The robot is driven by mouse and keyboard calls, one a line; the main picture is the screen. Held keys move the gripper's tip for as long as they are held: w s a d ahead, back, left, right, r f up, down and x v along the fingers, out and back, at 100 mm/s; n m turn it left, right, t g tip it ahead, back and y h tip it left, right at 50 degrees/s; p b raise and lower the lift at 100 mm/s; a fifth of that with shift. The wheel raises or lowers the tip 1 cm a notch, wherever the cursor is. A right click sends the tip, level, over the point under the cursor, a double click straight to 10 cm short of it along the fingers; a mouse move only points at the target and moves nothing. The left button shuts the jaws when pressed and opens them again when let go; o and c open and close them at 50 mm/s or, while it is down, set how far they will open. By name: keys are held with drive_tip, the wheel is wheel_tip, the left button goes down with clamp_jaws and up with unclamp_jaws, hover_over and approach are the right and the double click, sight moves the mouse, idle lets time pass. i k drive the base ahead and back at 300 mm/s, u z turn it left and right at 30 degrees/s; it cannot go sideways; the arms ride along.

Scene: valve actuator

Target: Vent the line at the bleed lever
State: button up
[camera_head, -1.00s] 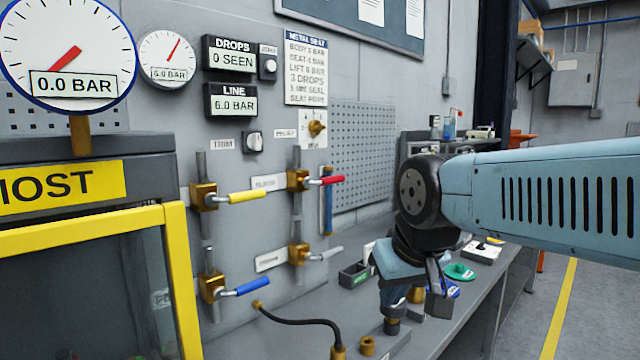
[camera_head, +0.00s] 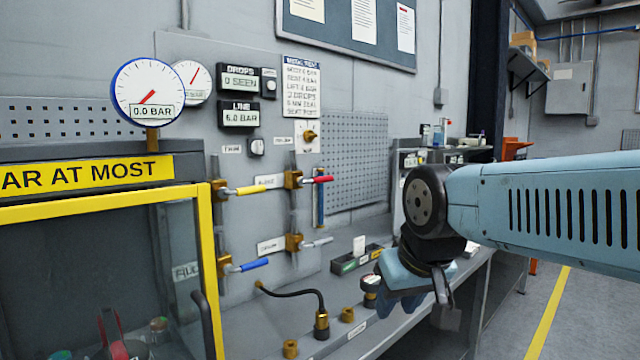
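Four-way valve work shows on the grey wall panel, with a yellow lever (camera_head: 252,190), a red lever (camera_head: 319,180), a blue lever (camera_head: 250,266) and a grey lever (camera_head: 318,243). All point to the right, roughly level, on brass valve bodies. The small labels beside them are too blurred to tell surely which is the bleed lever. My gripper (camera_head: 422,305) hangs over the bench, right of and below the levers, apart from them all. Its fingers are partly hidden, so its opening is unclear.
The line display (camera_head: 239,115) reads 6.0 BAR and the large gauge (camera_head: 148,92) 0.0 BAR. A yellow-framed guard (camera_head: 207,270) stands at left. A black hose (camera_head: 295,293), brass fittings (camera_head: 347,314) and a small tray (camera_head: 357,260) are on the bench (camera_head: 385,330).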

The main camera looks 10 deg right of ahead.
sight(301, 181)
drive_tip(key=k, duration=1.05)
drive_tip(key=z, duration=0.45)
drive_tip(key=i, duration=1.85)
drive_tip(key=u, duration=0.7)
